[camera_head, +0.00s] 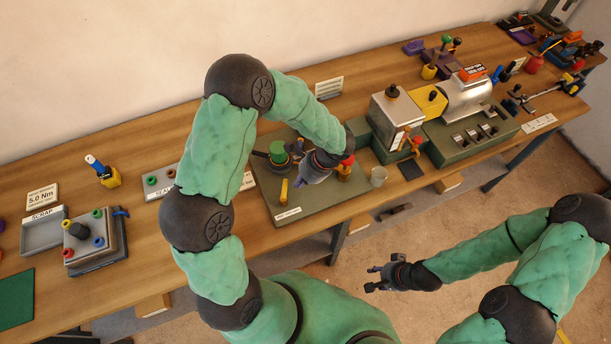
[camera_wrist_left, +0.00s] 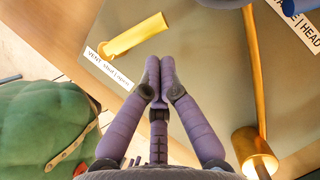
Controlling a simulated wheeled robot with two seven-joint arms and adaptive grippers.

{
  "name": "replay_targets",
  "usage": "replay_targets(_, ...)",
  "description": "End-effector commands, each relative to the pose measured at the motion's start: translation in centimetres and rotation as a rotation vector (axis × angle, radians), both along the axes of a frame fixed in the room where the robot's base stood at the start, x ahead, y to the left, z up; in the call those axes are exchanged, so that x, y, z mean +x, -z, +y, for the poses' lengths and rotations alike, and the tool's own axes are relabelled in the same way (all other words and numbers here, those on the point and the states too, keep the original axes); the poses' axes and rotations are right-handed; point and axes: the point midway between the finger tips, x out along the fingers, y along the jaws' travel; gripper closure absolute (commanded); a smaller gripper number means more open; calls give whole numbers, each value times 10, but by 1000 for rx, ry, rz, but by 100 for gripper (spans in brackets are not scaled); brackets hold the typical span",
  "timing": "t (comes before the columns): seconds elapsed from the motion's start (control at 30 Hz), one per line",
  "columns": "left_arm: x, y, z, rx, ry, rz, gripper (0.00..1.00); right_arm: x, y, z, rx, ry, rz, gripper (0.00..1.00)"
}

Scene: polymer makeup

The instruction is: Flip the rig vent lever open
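The vent lever (camera_wrist_left: 136,37) is a yellow bar on the rig's grey-green plate, beside a white label (camera_wrist_left: 108,70) that reads VENT, shut and open. In the head view the lever (camera_head: 284,190) stands near the front of the rig plate (camera_head: 266,203). My left gripper (camera_wrist_left: 160,62) has its fingertips together with nothing between them. In its wrist view it shows just below and right of the lever, apart from it in the picture. In the head view the left gripper (camera_head: 303,181) is right of the lever. My right gripper (camera_head: 372,277) is open and empty, in front of the bench.
A brass post (camera_wrist_left: 255,152) and a long brass rod (camera_wrist_left: 256,70) are right of the left gripper. A green-topped fitting (camera_head: 278,152) stands behind the lever. The plate's front left is clear.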

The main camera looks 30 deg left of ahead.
Motion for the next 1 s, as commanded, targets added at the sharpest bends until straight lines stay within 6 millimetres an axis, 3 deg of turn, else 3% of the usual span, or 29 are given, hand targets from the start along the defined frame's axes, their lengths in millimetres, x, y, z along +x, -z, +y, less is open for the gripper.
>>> replay_targets(0.23,-3,15,7,-1,0,0,100,0,3,0,0,0,0,60)
replay_targets(0.6,-3,15,8,-1,-7,0,100,0,3,0,0,0,0,60)
replay_targets(0.8,-5,14,23,-1,-127,-1,100,0,4,0,0,0,0,60)
replay_targets(1.0,-6,14,24,0,-157,1,100,0,4,0,0,0,0,60)
